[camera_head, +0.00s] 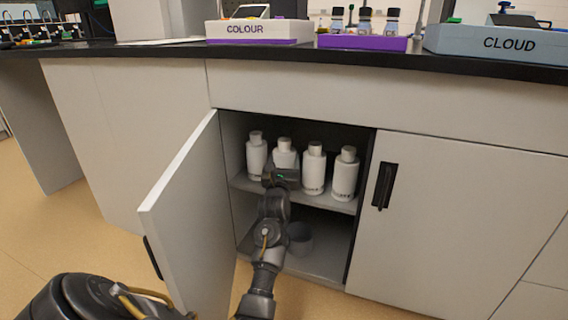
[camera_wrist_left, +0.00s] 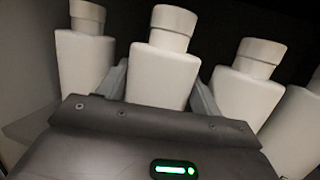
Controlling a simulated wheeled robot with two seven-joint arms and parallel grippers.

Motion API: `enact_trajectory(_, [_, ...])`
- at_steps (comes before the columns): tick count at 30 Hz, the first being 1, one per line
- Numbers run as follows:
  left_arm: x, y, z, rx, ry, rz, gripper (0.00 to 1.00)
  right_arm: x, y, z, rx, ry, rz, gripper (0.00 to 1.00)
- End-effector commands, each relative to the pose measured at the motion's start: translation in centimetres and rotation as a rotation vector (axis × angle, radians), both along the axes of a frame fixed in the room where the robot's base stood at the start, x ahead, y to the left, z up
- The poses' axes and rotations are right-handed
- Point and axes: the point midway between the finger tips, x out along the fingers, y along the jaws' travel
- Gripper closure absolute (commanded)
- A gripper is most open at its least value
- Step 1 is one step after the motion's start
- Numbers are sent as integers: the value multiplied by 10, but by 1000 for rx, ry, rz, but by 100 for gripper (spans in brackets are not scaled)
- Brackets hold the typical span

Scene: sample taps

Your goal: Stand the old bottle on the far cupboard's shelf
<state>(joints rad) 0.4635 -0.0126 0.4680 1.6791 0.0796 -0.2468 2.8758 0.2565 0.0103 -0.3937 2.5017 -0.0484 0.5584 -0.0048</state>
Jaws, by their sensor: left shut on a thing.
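Several white bottles stand in a row on the shelf (camera_head: 321,200) of the open cupboard. My left gripper (camera_head: 282,172) reaches in from the front and is shut on the second bottle from the left (camera_head: 286,157). This held bottle is also between my fingers in the left wrist view (camera_wrist_left: 163,72). It looks upright and in line with the others. My gripper hides its base, so I cannot tell whether it touches the shelf. The left bottle (camera_head: 256,156) and the bottle to the right (camera_head: 314,170) are close beside it. My right gripper is not in view.
The cupboard door (camera_head: 188,215) stands open at the left of my arm. A closed door (camera_head: 440,220) with a black handle is at right. A grey container (camera_head: 299,238) sits below the shelf. The COLOUR tray (camera_head: 259,31) and CLOUD tray (camera_head: 495,43) are on the counter above.

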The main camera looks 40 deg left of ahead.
Motion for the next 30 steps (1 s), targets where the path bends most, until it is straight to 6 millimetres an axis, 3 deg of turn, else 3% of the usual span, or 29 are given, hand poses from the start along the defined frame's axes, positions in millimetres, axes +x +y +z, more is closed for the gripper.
enact_trajectory(5, [0, 0, -3, 2, -3, 0, 100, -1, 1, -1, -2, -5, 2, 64])
enact_trajectory(6, [0, 0, -4, 0, 0, -1, 30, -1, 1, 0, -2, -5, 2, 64])
enact_trajectory(7, [0, 0, -3, 0, 0, -1, 26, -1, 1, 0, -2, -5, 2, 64])
enact_trajectory(17, [0, 0, 2, 1, 0, 0, 26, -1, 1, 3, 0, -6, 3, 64])
enact_trajectory(20, [-9, -6, -1, -2, 1, -1, 26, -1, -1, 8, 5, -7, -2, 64])
enact_trajectory(30, [-53, -33, -14, 0, 2, -1, 26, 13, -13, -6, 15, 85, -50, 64])
